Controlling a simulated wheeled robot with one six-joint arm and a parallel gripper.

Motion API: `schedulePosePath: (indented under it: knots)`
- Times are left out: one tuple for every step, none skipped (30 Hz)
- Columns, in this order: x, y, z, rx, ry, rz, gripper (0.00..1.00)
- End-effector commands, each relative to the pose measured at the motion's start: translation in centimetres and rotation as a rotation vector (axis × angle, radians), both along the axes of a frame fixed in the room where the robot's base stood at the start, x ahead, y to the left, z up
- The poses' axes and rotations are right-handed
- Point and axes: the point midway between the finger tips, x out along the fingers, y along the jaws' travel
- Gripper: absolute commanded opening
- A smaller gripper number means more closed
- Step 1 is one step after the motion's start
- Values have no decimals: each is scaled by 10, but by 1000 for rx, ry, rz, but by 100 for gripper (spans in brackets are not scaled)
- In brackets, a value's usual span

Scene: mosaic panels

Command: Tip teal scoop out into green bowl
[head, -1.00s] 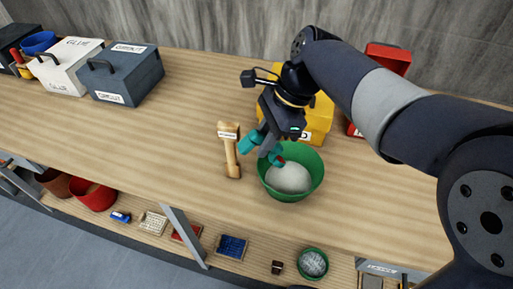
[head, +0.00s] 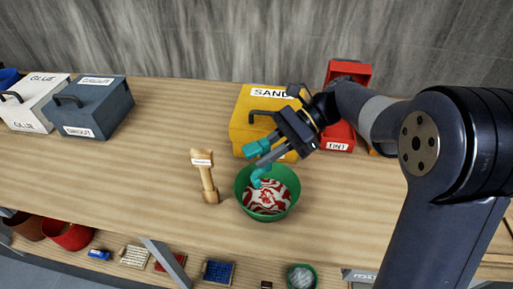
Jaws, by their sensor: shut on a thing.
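The green bowl (head: 241,196) stands upright on the wooden bench. A red-and-white patterned filling (head: 268,197) covers much of its inside. My gripper (head: 262,160) reaches in from the right, at the bowl's far side. It is shut on the teal scoop (head: 261,173), which is low over the bowl's far rim. Teal shows in two parts by the jaws, and I cannot tell clearly where scoop and fingertips part. The scoop's inside and any contents are hidden.
A wooden mallet-like tool (head: 207,180) stands just left of the bowl. A yellow SAND box (head: 246,136) is close behind, with a red TINT bin (head: 338,136) to its right. Grey (head: 105,113) and white (head: 35,108) boxes stand far left. The bench between is clear.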

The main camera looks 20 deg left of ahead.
Motion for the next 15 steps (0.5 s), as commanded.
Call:
schedulePosePath:
  knots:
    - [3,-3,-1,19,29,-1,0]
    - [4,-4,-2,34,42,-1,0]
    - [6,-6,-3,53,60,-2,0]
    - [8,-8,-4,68,74,-2,0]
    - [9,-9,-4,83,87,-4,0]
    - [11,-11,-6,99,106,-2,0]
    - [12,-12,-6,114,119,-1,0]
    - [13,-14,-7,129,133,-2,0]
    - [15,-16,-8,147,151,-3,0]
    - [17,-17,-8,163,164,-3,0]
    - [18,-18,-9,177,178,-2,0]
    - [20,-20,-10,194,197,-1,0]
    - [21,-22,-11,209,211,-2,0]
    - [23,-23,-11,224,223,-2,0]
    - [25,-25,-12,243,242,-2,0]
